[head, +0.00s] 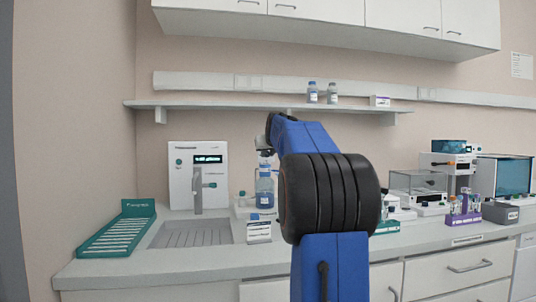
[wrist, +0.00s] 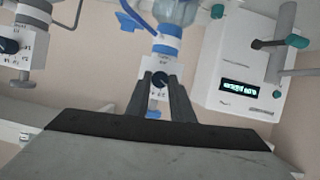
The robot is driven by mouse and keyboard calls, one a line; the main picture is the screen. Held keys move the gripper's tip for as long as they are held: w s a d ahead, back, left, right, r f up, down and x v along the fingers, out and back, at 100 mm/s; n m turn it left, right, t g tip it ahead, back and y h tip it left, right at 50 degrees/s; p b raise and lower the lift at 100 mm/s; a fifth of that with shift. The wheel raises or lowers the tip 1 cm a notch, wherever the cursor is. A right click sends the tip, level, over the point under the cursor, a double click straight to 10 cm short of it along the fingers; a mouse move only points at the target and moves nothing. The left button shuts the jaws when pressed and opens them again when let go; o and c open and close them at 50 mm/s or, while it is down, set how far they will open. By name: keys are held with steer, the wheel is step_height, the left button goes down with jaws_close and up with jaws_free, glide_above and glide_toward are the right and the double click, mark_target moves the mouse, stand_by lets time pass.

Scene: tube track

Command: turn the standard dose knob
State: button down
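A second dark knob (wrist: 12,46) is on another white plate at the far left. The lettering on both plates is too small to read, so I cannot tell which is the standard dose knob. In the head view, my blue arm hides my gripper and most of the dispenser.
A bottle of blue liquid (head: 265,190) stands beside my arm. A white machine with a lit display (head: 198,174) stands left of it and also shows in the wrist view (wrist: 240,70). A green rack (head: 118,231) lies at the left. A shelf (head: 215,106) runs above.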

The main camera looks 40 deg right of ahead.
steer(key=shift+m, duration=0.3)
steer(key=shift+s+d+m+t+y, duration=0.15)
steer(key=shift+m+t+y, duration=0.25)
steer(key=shift+m+y, duration=0.25)
steer(key=shift+d+m+t+y, duration=0.15)
steer(key=shift+m+t+y, duration=0.45)
steer(key=shift+m, duration=0.65)
steer(key=m, duration=0.1)
steer(key=m+t+y, duration=0.1)
steer(key=shift+s+d+f+m, duration=0.1)
steer(key=shift+s+f+m, duration=0.1)
steer(key=shift+m, duration=0.1)
steer(key=m, duration=0.1)
steer(key=m+t+y, duration=0.1)
steer(key=shift+d+f+m+t, duration=0.1)
steer(key=shift+f+m+t, duration=0.05)
steer(key=shift+m+t, duration=0.15)
steer(key=m, duration=0.1)
steer(key=m+t, duration=0.1)
steer(key=m, duration=0.1)
steer(key=m+t, duration=0.1)
steer(key=shift+f+m, duration=0.25)
steer(key=shift+m, duration=0.15)
steer(key=m, duration=0.2)
steer(key=m+t, duration=0.1)
steer(key=m, duration=0.1)
steer(key=shift+f+m+t+h, duration=0.2)
steer(key=shift+m+t+h, duration=0.1)
steer(key=shift+h, duration=0.05)
